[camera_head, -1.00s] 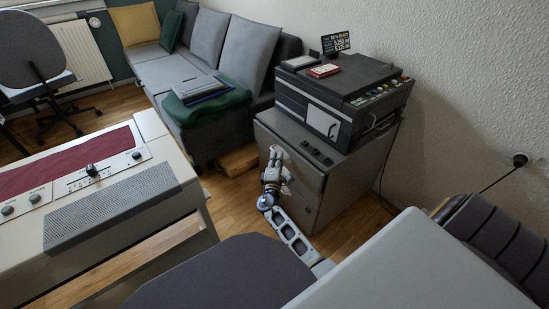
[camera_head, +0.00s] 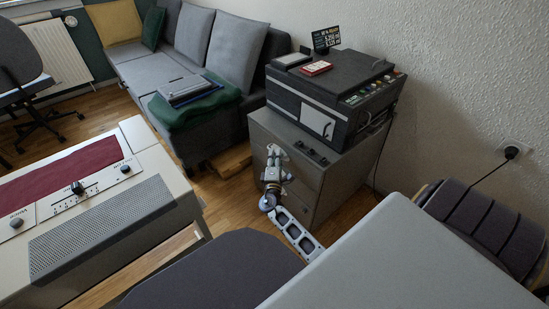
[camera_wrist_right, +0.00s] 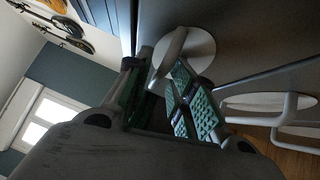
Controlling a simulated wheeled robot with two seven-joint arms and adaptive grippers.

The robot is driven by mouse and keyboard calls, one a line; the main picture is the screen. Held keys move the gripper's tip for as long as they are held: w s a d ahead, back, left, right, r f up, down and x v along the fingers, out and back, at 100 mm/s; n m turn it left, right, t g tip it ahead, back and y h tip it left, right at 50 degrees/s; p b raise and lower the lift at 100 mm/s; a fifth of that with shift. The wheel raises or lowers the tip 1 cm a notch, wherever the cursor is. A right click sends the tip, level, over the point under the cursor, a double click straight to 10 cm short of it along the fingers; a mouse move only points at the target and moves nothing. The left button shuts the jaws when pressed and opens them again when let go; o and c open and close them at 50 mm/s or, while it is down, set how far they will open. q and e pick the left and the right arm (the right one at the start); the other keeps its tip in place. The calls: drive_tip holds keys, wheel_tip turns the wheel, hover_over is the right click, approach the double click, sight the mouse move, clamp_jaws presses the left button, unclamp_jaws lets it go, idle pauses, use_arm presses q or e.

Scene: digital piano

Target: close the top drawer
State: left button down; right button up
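My right gripper (camera_head: 273,152) is at the upper part of that front, by the top drawer. In the right wrist view, a pale handle on a round base (camera_wrist_right: 187,52) lies at the fingertips of my right gripper (camera_wrist_right: 165,76). The fingers, with green pads, stand apart; whether they touch the handle is unclear. How far the top drawer stands out is hard to tell. More pale handles (camera_wrist_right: 288,112) show farther right. My left gripper is not in view.
A dark printer-like machine (camera_head: 318,105) stands on the cabinet. A grey sofa (camera_head: 185,65) with a green blanket is behind. A cream console (camera_head: 105,215) is at left. A grey chair seat (camera_head: 215,270) and a pale surface (camera_head: 405,265) are near. Some wooden floor (camera_head: 232,188) is free.

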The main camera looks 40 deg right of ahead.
drive_tip(key=v, duration=1.2)
idle(0.6)
drive_tip(key=shift+f, duration=0.1)
idle(0.4)
